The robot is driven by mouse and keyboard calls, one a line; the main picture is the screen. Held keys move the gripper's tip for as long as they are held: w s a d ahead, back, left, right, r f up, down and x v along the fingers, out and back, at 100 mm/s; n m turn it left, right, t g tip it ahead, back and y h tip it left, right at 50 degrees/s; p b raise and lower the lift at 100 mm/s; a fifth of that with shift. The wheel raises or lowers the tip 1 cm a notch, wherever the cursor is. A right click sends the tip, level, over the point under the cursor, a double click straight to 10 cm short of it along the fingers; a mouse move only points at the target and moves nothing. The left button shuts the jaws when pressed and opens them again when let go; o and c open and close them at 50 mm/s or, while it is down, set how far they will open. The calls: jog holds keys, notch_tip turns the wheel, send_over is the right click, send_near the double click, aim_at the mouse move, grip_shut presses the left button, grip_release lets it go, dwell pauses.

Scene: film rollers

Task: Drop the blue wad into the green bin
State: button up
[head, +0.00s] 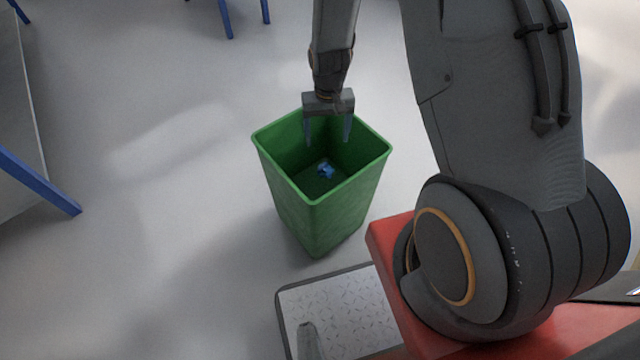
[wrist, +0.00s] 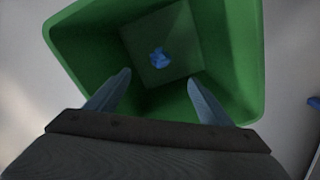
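The green bin (head: 325,215) stands upright on the floor left of my arm in the head view. Its open top fills much of the wrist view (wrist: 232,60). The blue wad (head: 325,170) lies inside the bin; in the wrist view the wad (wrist: 159,58) rests on the bin's floor, apart from my fingers. My gripper (head: 328,143) is over the bin's opening and points down, with its fingertips at about the rim or a little inside. In the wrist view my gripper (wrist: 158,85) has its two fingers spread wide with nothing between them.
Blue legs of furniture (head: 40,182) show at the left edge and at the top of the head view. A patterned grey plate (head: 345,315) is at the bottom, in front of the bin. The pale floor left of the bin is clear.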

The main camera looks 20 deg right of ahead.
notch_tip(320, 180, up, 8)
dwell(0.7)
dwell(0.3)
jog(key=s+r+p, duration=0.4)
jog(key=s+r, duration=0.6)
jog(key=r, duration=0.2)
jog(key=s+r+n+p, duration=0.1)
jog(key=s+r+p, duration=0.3)
jog(key=s+r, duration=0.6)
notch_tip(320, 180, up, 3)
jog(key=shift+s+f, duration=0.1)
jog(key=shift+s, duration=0.35)
jog(key=shift+c, duration=0.5)
